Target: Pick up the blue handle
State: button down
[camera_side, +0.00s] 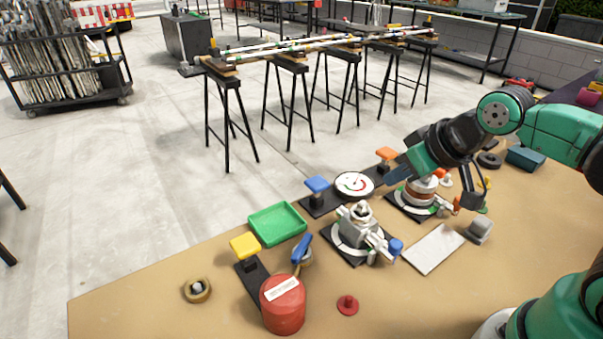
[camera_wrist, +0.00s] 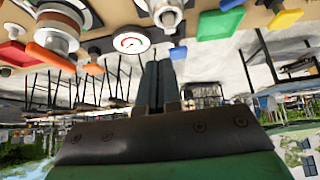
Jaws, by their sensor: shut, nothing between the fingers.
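A blue handle (camera_side: 302,247) sits on a small round fitting in the front left of the table, beside the red canister (camera_side: 283,305). A blue piece at the top edge of the wrist view (camera_wrist: 231,4) looks like this handle, partly cut off. A blue knob (camera_side: 396,246) ends a pipe of the middle valve (camera_side: 355,233). A blue square pad (camera_side: 317,184) stands on a black base by the dial gauge. My gripper (camera_side: 392,176) is in the air above the table's back edge, well right of the blue handle. In the wrist view its two fingers (camera_wrist: 154,88) are together and hold nothing.
The green tray (camera_side: 278,224) and yellow pad (camera_side: 245,245) lie near the handle. The gauge (camera_side: 354,184), orange pad (camera_side: 387,153) and another valve (camera_side: 420,195) stand close to my gripper. The table's front left corner is clear.

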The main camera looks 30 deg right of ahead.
grip_release()
jog(key=n+g, duration=0.6)
jog(key=g, duration=0.1)
send_over(305, 246)
notch_tip(305, 246, down, 6)
jog(key=shift+d+f, duration=0.1)
jog(key=shift+f, duration=3.1)
